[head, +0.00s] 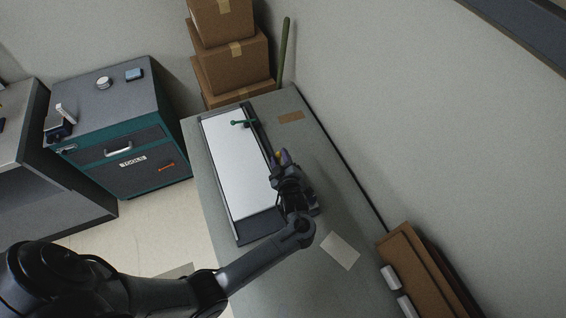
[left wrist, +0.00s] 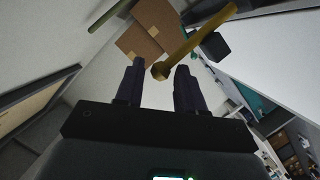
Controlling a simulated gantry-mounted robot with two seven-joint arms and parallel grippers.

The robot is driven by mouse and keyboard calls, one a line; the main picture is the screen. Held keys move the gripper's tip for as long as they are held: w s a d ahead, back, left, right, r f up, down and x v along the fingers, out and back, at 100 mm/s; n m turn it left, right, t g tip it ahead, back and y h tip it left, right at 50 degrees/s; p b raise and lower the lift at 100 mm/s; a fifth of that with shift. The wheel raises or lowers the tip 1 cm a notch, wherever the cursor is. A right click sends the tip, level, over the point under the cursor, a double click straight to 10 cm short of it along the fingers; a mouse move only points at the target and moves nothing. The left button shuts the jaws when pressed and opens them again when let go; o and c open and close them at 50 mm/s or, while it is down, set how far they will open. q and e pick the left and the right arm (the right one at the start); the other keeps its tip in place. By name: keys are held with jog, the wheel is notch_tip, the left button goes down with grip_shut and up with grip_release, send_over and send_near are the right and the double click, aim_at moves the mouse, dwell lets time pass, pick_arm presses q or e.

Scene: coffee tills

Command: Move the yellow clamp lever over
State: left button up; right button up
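The yellow clamp lever (left wrist: 197,39) shows in the left wrist view as a rod with a round knob at its near end. A dark block (left wrist: 215,46) sits close to its far part. My left gripper (head: 282,160) is over the right edge of the white-topped board (head: 235,165). Its two fingers are apart, with the knob in view between the fingertips; I see no clear contact. In the head view the lever is mostly hidden by the gripper, with only a small yellow bit (head: 285,155) showing. A green lever (head: 242,123) is at the board's far end. My right gripper is not in view.
The board lies on a grey table (head: 330,205). A white paper (head: 340,250) and a brown patch (head: 291,117) lie on it. Cardboard boxes (head: 235,62) stand beyond the far end. A tool cabinet (head: 120,130) stands to the left, and a wall closes the right side.

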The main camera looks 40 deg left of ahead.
pick_arm(q)
jog(key=shift+w+a, duration=0.3)
jog(key=shift+c, duration=2)
jog(key=shift+s+d, duration=0.15)
jog(key=shift+d, duration=0.05)
jog(key=shift+c, duration=0.8)
jog(key=shift+s+a, duration=0.1)
jog(key=shift+s, duration=0.1)
jog(key=shift+s+a+f+p, duration=0.2)
jog(key=shift+s+a+p, duration=0.15)
jog(key=shift+s, duration=0.25)
jog(key=shift+s+a+f+p, duration=0.15)
jog(key=shift+s+a+p, duration=0.15)
jog(key=shift+s, duration=0.25)
jog(key=shift+s+f, duration=0.1)
jog(key=shift+s, duration=0.05)
jog(key=shift+s+a+f, duration=0.25)
jog(key=shift+s+a, duration=0.05)
jog(key=shift+s, duration=0.25)
jog(key=shift+s+a+f, duration=0.25)
jog(key=shift+s+a, duration=0.05)
jog(key=shift+s, duration=0.2)
